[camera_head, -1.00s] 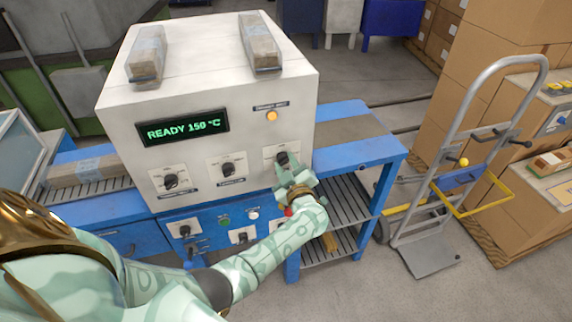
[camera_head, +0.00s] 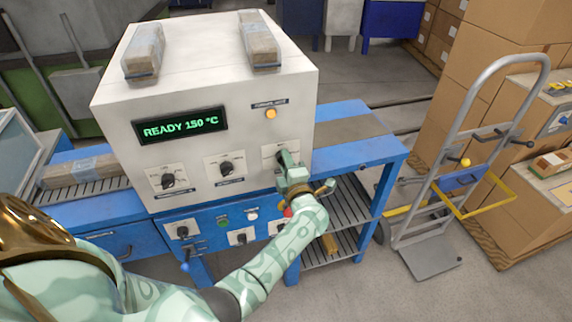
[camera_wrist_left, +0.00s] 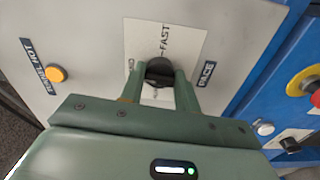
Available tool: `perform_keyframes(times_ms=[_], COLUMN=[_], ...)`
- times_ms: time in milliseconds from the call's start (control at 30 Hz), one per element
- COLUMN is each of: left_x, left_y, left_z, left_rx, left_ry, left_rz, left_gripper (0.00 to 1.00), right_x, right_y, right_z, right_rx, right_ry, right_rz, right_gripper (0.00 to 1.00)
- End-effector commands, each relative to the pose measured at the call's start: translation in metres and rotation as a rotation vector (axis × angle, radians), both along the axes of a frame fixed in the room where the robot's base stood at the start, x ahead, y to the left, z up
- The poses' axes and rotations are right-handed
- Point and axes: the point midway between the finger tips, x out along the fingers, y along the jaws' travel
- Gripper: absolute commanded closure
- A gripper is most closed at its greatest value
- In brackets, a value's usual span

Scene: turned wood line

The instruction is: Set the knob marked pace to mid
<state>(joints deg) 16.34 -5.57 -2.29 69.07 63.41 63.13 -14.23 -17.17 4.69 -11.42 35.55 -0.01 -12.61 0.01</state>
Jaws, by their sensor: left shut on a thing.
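The knob marked pace (camera_wrist_left: 160,70) is a black round knob on a white plate, with the label PACE on a dark strip beside it and the word FAST above it in the left wrist view. Other words on the plate are partly hidden by the fingers. My left gripper (camera_wrist_left: 161,85) is shut on this knob, one green finger on each side. In the head view my left gripper (camera_head: 287,163) is at the right knob of the white machine's front and hides most of it. My right gripper is not in view.
The white machine (camera_head: 255,100) has a display (camera_head: 181,125) reading READY 150 °C and an amber lamp (camera_head: 270,114). Two more knobs (camera_head: 168,181) (camera_head: 226,167) sit left of my gripper. A blue panel below holds several controls. A hand truck (camera_head: 470,170) stands right.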

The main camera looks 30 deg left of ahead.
Motion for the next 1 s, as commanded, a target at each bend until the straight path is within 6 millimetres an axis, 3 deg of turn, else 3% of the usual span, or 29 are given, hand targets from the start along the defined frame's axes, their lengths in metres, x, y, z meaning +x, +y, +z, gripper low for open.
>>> perform_keyframes(times_ms=[733,767,800,833,1000], left_x=[-0.0004,-0.0004,-0.0004,-0.0004,-0.0002], left_y=[0.0001,0.0001,0.0001,0.0001,0.0001], left_z=[-0.0008,-0.0008,-0.0008,-0.0007,-0.0003], left_rx=[-0.059,-0.059,-0.059,-0.058,-0.057], left_ry=[-0.066,-0.066,-0.066,-0.065,-0.066], left_rz=[0.001,0.001,0.001,0.000,0.000], left_gripper=[0.91,0.63,0.52,0.46,0.46], right_x=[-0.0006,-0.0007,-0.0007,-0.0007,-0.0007], right_y=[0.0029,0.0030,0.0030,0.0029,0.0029], right_z=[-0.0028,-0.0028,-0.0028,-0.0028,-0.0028], right_rx=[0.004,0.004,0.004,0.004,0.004], right_ry=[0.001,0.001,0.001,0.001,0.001], right_rz=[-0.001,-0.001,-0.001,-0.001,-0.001], right_gripper=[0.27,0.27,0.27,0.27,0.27])
